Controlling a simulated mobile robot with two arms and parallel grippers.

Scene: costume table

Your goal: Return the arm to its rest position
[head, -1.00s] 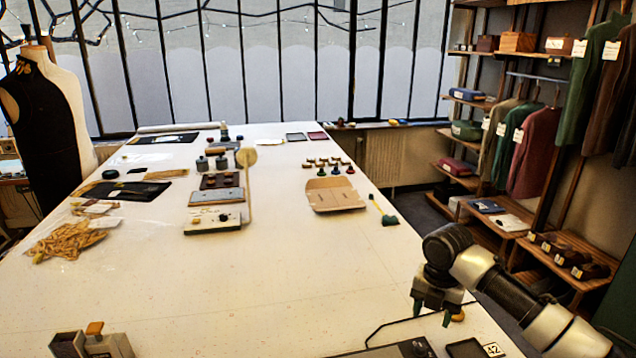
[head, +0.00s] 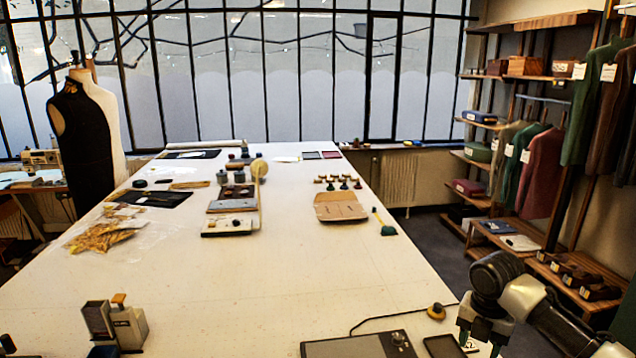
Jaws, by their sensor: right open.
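My right arm comes in from the lower right, and its dark gripper (head: 481,340) points down over the near right edge of the long white table (head: 300,280). Its two greenish fingertips are apart, with nothing seen between them. A small yellow-topped knob (head: 437,311) lies on the table to the left of the gripper, apart from it in the picture. My left gripper is not in view.
A flat grey device (head: 345,345) with a cable and a dark pad (head: 443,346) lie near the gripper. A grey block tool (head: 127,325) stands near left. The table's middle is clear. Shelves (head: 575,270) stand at right.

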